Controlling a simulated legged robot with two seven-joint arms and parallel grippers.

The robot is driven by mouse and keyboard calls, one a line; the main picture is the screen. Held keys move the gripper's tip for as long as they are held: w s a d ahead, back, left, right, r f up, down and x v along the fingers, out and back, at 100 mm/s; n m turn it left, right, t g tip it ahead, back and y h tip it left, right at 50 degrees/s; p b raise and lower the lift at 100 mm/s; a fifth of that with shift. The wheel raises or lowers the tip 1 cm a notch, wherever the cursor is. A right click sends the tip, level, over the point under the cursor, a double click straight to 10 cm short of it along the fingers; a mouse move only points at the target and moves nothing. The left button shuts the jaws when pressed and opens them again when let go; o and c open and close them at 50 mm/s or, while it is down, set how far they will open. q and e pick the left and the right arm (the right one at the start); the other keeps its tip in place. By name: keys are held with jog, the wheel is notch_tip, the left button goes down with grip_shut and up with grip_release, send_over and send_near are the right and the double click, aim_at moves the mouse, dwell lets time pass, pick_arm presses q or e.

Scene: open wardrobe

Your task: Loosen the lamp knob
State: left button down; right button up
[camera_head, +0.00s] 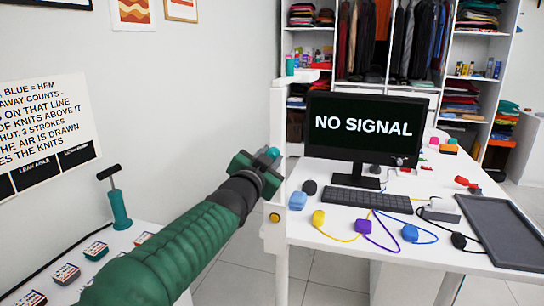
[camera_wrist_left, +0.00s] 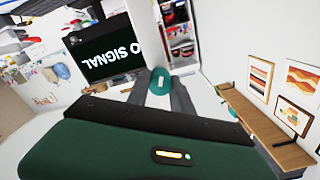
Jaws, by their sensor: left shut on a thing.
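My left gripper (camera_head: 263,164) reaches in from the left and is shut on a small teal knob (camera_head: 273,153) beside a white upright post (camera_head: 278,120). I take this to be the lamp knob. In the left wrist view, the rounded teal knob (camera_wrist_left: 159,82) with a pale mark shows at the ends of my grey fingers. The fingers hide part of it, and its exact joint to the post cannot be made out. My right gripper is not in view.
A white desk (camera_head: 330,236) right of the post holds a monitor (camera_head: 365,128), a keyboard (camera_head: 366,200), coloured cabled pieces and a dark tray (camera_head: 502,232). A teal pump (camera_head: 119,208) stands on the left table. An open wardrobe (camera_head: 470,60) is behind.

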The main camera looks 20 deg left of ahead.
pick_arm(q)
jog(key=n+p, duration=0.1)
jog(key=n, duration=0.2)
jog(key=shift+r+p, duration=0.15)
jog(key=shift+p, duration=0.15)
jog(key=n+p, duration=0.1)
jog(key=n, duration=0.6)
jog(key=shift+a, duration=0.1)
jog(key=n, duration=0.2)
jog(key=shift+f+n, duration=0.25)
jog(key=shift+n, duration=0.05)
jog(key=n, duration=0.2)
jog(key=shift+n+b, duration=0.3)
jog(key=shift+b, duration=0.1)
jog(key=shift+n, duration=1.1)
jog(key=c, duration=0.8)
grip_release()
jog(key=shift+r, duration=0.1)
